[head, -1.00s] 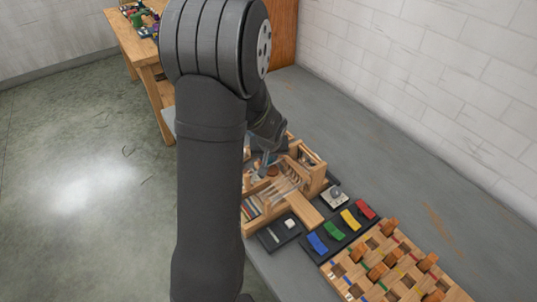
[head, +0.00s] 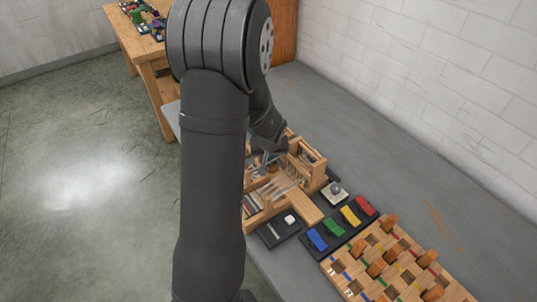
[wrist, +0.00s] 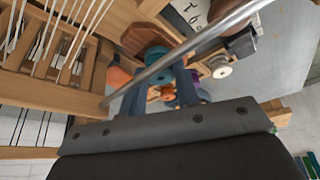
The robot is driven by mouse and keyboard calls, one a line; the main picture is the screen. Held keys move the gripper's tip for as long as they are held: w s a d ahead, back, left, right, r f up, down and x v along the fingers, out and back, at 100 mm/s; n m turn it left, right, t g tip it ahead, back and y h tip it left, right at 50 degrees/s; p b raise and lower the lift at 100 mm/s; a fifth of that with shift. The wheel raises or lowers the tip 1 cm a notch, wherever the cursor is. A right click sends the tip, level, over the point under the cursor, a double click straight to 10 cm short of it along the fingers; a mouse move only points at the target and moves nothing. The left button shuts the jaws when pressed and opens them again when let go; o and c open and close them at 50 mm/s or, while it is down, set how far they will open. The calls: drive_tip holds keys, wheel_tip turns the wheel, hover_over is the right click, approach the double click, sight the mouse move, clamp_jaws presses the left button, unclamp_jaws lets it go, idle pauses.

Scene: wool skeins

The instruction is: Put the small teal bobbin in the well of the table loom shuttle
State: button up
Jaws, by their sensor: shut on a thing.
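My gripper (wrist: 184,84) is shut on the small teal bobbin (wrist: 157,55). The bobbin shows in the wrist view as a teal round piece at the fingertips, partly hidden by a shiny metal rod. In the head view my gripper (head: 267,160) is low over the wooden table loom (head: 306,205), partly hidden by my own arm. A dark brown, wood-edged piece (wrist: 147,37) lies just past the bobbin; I cannot tell if it is the shuttle. The shuttle's well is not clearly visible.
The metal rod (wrist: 185,52) crosses close to the fingers. The loom's pale threads (wrist: 50,40) are at left. An orange bobbin (wrist: 118,77) and a pale spool (wrist: 220,67) are near. A tray of coloured blocks (head: 340,228) and a pegged wooden board (head: 385,262) stand in front.

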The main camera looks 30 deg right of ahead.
drive_tip(key=shift+f, duration=0.4)
idle(0.6)
drive_tip(key=o, duration=1)
drive_tip(key=shift+o, duration=0.2)
drive_tip(key=shift+s, duration=0.1)
drive_tip(key=shift+o, duration=1)
drive_tip(key=shift+r, duration=3.8)
drive_tip(key=shift+f, duration=0.1)
drive_tip(key=shift+f, duration=1.9)
